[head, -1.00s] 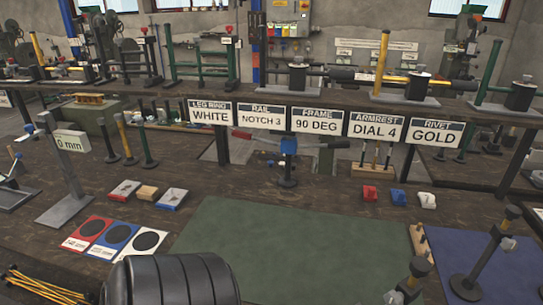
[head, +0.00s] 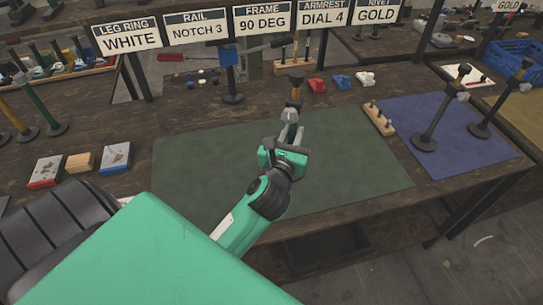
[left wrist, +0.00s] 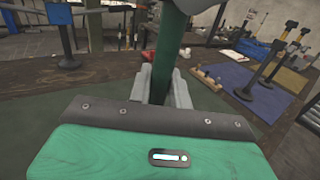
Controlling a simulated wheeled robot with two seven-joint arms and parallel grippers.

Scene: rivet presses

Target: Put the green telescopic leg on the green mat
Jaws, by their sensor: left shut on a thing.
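The green telescopic leg stands upright in my left gripper (head: 291,130); its dark head and yellow inner tube (head: 296,88) show above the jaws in the head view. In the left wrist view its dark green tube (left wrist: 172,55) runs between the two grey fingers, which are shut on it. The green mat (head: 200,165) lies below and around the gripper and looks bare otherwise. The leg's foot is hidden behind the gripper, so I cannot tell whether it touches the mat. My right gripper is not in view.
A blue mat (head: 470,155) with two standing legs (head: 430,125) lies to the right. A wooden peg block (head: 379,118) stands between the mats. A blue-topped stand (head: 232,75) and red, blue and white small parts (head: 341,82) are behind. Hanging signs (head: 262,23) line the back.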

